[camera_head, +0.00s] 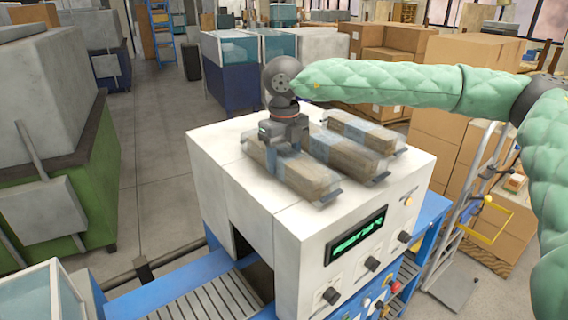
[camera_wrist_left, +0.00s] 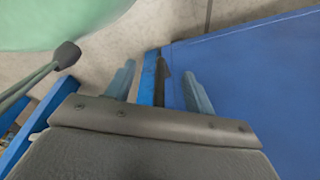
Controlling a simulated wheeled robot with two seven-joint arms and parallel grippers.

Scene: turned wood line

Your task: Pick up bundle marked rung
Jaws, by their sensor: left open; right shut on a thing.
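Three long bundles wrapped in clear film lie side by side on top of a white machine (camera_head: 221,149). My right gripper (camera_head: 287,150) points down and is shut on the left bundle (camera_head: 309,178), near its middle. I cannot tell whether this bundle is raised off the top. The middle bundle (camera_head: 350,156) and the right bundle (camera_head: 362,131) lie beside it. No marking on any bundle is readable, so I cannot tell which is marked rung. My left gripper (camera_wrist_left: 160,88) is open and empty in the left wrist view, above a blue surface and the floor.
The machine has a green display (camera_head: 356,236) and knobs on its front, with a roller conveyor (camera_head: 215,300) at its lower left. Stacked cardboard boxes (camera_head: 440,140) and a hand truck (camera_head: 462,235) stand at the right. A green cabinet (camera_head: 75,170) stands at the left, with open floor between.

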